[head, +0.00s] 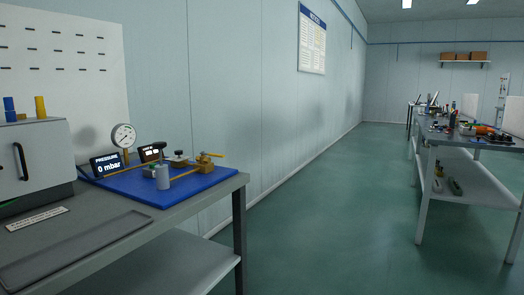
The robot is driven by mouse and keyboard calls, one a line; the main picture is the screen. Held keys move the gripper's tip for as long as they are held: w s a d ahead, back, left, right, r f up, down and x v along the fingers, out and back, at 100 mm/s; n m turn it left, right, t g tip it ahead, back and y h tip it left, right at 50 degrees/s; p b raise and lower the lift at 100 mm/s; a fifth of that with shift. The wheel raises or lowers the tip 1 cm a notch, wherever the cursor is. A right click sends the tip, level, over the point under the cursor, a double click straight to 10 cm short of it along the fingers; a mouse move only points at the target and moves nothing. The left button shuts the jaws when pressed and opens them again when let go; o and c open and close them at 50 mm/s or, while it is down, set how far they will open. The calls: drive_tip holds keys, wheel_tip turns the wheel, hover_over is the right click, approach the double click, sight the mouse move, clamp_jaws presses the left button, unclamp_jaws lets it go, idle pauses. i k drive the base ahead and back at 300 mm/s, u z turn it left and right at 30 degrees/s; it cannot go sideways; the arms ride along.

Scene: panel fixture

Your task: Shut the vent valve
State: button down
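A blue panel (203,182) lies on the grey workbench at the left in the head view. At its right end is a brass valve (205,161) with a yellow lever (211,155). Left of it is a fitting with a dark knob (179,155). I see no readable valve label, so I cannot tell which is the vent valve or how it is set. A round gauge (123,136) stands at the back, and a display (106,165) reads "PRESSURE 0 mbar". A grey cylinder (162,177) stands near the front edge. My gripper is not in view.
A smaller dark display (151,153) stands behind the cylinder. A grey cabinet (35,155) with a black handle stands left of the panel, and a shallow tray (75,250) lies in front. Green floor (330,220) is open between this bench and the cluttered right bench (455,140).

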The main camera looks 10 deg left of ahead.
sight(216, 155)
drive_tip(key=i, duration=0.65)
drive_tip(key=u, duration=0.7)
drive_tip(key=i, duration=0.45)
drive_tip(key=u, duration=0.4)
